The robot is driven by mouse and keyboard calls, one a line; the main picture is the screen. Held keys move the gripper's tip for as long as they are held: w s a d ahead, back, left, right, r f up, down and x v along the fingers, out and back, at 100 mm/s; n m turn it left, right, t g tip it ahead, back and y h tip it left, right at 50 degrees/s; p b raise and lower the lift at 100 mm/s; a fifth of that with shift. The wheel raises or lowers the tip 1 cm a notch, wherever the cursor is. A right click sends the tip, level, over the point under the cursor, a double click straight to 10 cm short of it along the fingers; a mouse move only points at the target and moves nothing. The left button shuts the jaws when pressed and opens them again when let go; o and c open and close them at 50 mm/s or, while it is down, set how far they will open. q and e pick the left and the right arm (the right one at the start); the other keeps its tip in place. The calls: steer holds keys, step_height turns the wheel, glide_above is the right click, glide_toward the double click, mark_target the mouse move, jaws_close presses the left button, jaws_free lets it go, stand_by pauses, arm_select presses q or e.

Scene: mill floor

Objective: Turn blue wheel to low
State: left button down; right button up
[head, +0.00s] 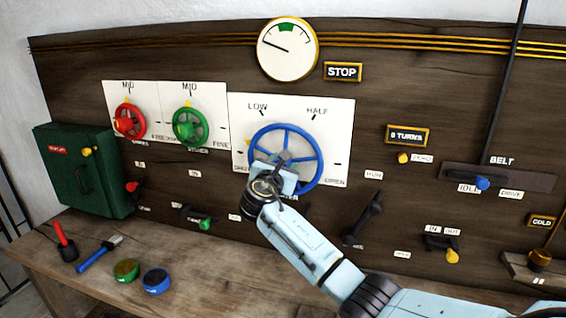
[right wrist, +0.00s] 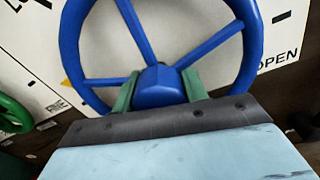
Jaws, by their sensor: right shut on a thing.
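The blue wheel (head: 313,158) is mounted on a white plate (head: 334,113) marked LOW, HALF and OPEN, with one more label partly hidden at the lower left. My right gripper (head: 284,163) reaches the wheel's middle from below. In the right wrist view its two green fingers (right wrist: 158,92) are shut on the blue hub (right wrist: 158,86), one on each side. The blue rim and spokes (right wrist: 205,46) spread above and around the fingers. My arm hides the wheel's lower left part in the head view. My left gripper is not in view.
A red wheel (head: 128,121) and a green wheel (head: 190,127) are to the left. A dark lever (head: 366,216) is right of my arm. A green box (head: 84,170) stands at far left. Tools and two round tins (head: 156,281) lie on the bench.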

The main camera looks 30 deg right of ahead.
steer(key=m, duration=0.3)
steer(key=shift+f+m+b, duration=0.1)
steer(key=shift+m+b, duration=0.2)
steer(key=shift+m, duration=0.1)
steer(key=shift+m+b, duration=0.6)
steer(key=shift+m, duration=1.2)
steer(key=o, duration=1)
steer(key=v, duration=1.3)
steer(key=shift+a, duration=0.2)
steer(key=shift+s, duration=0.15)
